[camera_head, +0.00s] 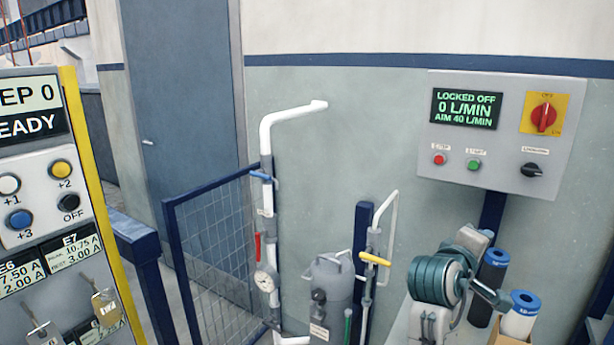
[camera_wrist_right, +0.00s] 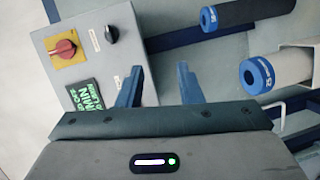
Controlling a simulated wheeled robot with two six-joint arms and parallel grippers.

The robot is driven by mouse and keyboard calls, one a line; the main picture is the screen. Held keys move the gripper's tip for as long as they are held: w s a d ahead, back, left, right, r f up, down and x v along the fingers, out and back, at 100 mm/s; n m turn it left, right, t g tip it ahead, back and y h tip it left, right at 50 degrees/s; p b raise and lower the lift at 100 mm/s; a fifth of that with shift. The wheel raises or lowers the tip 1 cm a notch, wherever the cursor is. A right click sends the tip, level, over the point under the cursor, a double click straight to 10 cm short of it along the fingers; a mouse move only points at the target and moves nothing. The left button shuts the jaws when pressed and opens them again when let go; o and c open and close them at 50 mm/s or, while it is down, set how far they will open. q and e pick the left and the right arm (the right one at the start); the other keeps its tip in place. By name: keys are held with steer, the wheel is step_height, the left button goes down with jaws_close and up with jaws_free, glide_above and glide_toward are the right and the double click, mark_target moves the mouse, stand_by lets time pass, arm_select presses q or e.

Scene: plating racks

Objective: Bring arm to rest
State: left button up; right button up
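My right gripper (camera_wrist_right: 160,85) shows in the right wrist view with its two blue fingers apart and nothing between them. Behind the fingers is the grey control panel (camera_wrist_right: 45,45), seen rotated. In the head view a grey-teal ribbed form (camera_head: 440,280) stands at the lower right. My left gripper is in neither view.
The wall panel (camera_head: 480,165) reads "LOCKED OFF 0 L/MIN AIM 40 L/MIN". Blue-capped black (camera_head: 489,285) and white (camera_head: 520,318) cylinders stand at right. White pipes (camera_head: 270,135), a grey tank (camera_head: 333,290) and blue mesh fence (camera_head: 215,240) are centre; a switch cabinet (camera_head: 40,170) is left.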

steer(key=s+a+f+m+g+y, duration=0.1)
steer(key=s+f+y, duration=0.1)
steer(key=s+f, duration=0.45)
steer(key=s+f+m+g+y, duration=0.1)
steer(key=s+f+y, duration=0.15)
steer(key=f, duration=0.75)
steer(key=s+a+f+y, duration=0.1)
steer(key=s+f+y, duration=0.1)
steer(key=s+f, duration=0.5)
steer(key=s+a+f+m+g+y, duration=0.25)
steer(key=s+f, duration=0.35)
steer(key=s, duration=0.4)
steer(key=s+a+f+m+g+y, duration=0.1)
steer(key=s+a+f+g+y, duration=0.15)
steer(key=s+f, duration=0.5)
step_height(320, 180, down, 30)
steer(key=s+d+g, duration=0.1)
steer(key=s+d, duration=0.1)
steer(key=d, duration=0.1)
steer(key=s+d+f+g, duration=0.1)
steer(key=s+f, duration=1.7)
steer(key=shift+s+f+m, duration=0.15)
steer(key=shift+s+m, duration=0.05)
steer(key=shift+m, duration=0.15)
